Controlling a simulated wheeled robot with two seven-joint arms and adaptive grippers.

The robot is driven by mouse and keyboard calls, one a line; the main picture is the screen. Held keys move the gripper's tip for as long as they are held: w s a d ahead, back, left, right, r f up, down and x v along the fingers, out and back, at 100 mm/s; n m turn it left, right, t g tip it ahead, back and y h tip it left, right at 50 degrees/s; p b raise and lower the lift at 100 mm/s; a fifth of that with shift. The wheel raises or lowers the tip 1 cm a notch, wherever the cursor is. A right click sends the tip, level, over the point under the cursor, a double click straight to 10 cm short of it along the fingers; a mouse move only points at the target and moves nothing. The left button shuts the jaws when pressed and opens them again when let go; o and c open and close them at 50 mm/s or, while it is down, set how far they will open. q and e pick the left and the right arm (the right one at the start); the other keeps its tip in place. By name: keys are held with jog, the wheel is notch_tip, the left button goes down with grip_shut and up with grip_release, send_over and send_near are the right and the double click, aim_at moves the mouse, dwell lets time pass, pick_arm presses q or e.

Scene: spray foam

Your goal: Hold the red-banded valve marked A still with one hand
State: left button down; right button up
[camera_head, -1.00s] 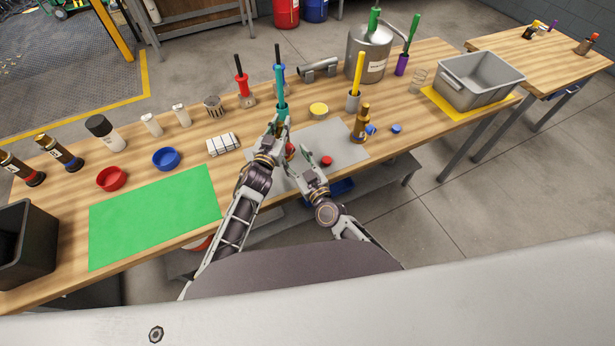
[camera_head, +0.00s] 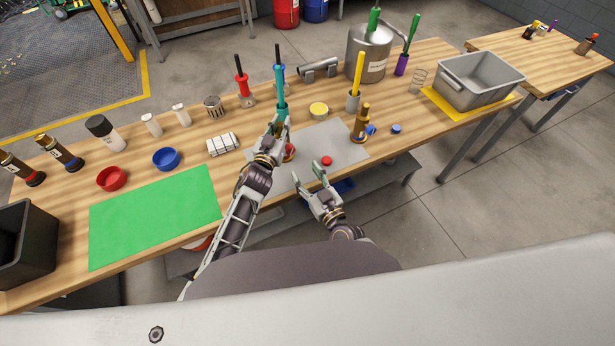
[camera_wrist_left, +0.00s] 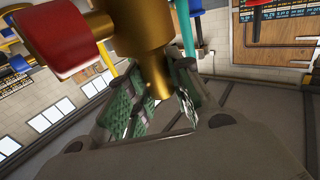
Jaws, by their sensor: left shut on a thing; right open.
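My left gripper (camera_head: 272,136) is shut over the grey mat (camera_head: 345,148). In the left wrist view its green-padded fingers (camera_wrist_left: 158,100) close around the lower brass stem of a valve (camera_wrist_left: 140,35). A red-faced part (camera_wrist_left: 62,38) sticks out from the valve's side. In the head view the arm mostly hides this valve; a red part (camera_head: 289,152) shows beside the gripper. I cannot read a letter A on it. My right gripper (camera_head: 308,180) is open and empty, apart from the valve, near the mat's front edge. A loose red cap (camera_head: 326,161) lies on the mat.
Another brass valve (camera_head: 361,124) with blue parts stands at the mat's right edge, near a blue cap (camera_head: 396,128). A green mat (camera_head: 155,215) lies clear at left.

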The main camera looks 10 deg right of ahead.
jog(key=shift+s+f+m, duration=0.1)
jog(key=shift+m, duration=4.1)
jog(key=shift+f+m, duration=0.1)
jog(key=shift+m, duration=4.1)
jog(key=shift+d, duration=0.1)
jog(key=n, duration=1.1)
jog(key=n+y, duration=0.1)
jog(key=n, duration=0.5)
jog(key=shift+d+n, duration=0.3)
